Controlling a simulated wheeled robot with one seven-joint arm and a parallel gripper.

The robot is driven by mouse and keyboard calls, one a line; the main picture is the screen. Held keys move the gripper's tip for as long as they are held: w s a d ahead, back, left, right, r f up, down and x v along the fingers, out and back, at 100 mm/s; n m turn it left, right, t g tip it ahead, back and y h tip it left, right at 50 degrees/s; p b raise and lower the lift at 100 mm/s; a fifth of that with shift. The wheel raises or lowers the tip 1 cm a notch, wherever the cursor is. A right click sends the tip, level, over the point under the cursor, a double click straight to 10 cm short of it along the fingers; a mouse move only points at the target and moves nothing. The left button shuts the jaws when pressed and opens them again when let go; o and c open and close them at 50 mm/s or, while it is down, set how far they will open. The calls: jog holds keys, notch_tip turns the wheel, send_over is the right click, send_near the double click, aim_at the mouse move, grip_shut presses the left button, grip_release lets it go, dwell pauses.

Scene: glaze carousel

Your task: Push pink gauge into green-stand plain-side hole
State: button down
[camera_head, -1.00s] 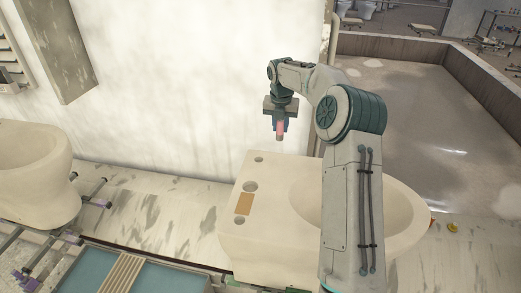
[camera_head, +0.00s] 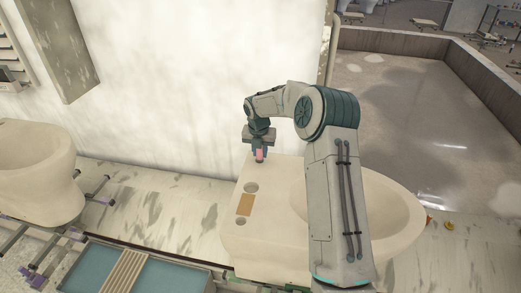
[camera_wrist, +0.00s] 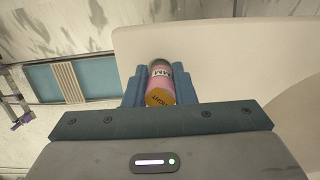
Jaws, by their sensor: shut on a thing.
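My gripper (camera_head: 259,158) is shut on the pink gauge (camera_head: 259,154) and points down over the far end of the pale basin's flat ledge. In the wrist view the gauge (camera_wrist: 158,86) lies between the blue fingers (camera_wrist: 160,90); it has an orange end and a lettered dark-and-white band. The pale basin (camera_head: 270,232) has a middle hole (camera_head: 251,187), a tan patch (camera_head: 245,204) and a near hole (camera_head: 238,222) on its ledge. The far hole is hidden by the gauge and gripper. Whether the gauge's lower end touches the ledge or enters the hole cannot be told.
A pale wall (camera_head: 200,80) stands close behind the ledge. Another pale basin (camera_head: 38,175) is at the left. A blue-topped bench with slats (camera_head: 122,274) lies at the lower left. A small yellow object (camera_head: 448,225) lies right of the basin.

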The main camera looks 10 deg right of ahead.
aim_at(259, 163)
jog(key=c, duration=1.2)
grip_release()
jog(key=shift+r, duration=0.1)
jog(key=s+a+r+m+b, duration=0.1)
jog(key=s+r+m+b, duration=0.2)
jog(key=r, duration=0.5)
jog(key=s+a+r+m, duration=0.1)
jog(key=s+r+m, duration=0.1)
jog(key=s+r, duration=0.55)
jog(key=s+d+m+t, duration=0.1)
jog(key=s+m+t, duration=0.1)
jog(key=s+m, duration=2.4)
jog(key=s+r, duration=0.1)
jog(key=s, duration=0.4)
jog(key=shift+d+t+y, duration=0.3)
jog(key=shift+d, duration=0.1)
jog(key=shift+f+b, duration=0.1)
jog(key=shift+b, duration=0.2)
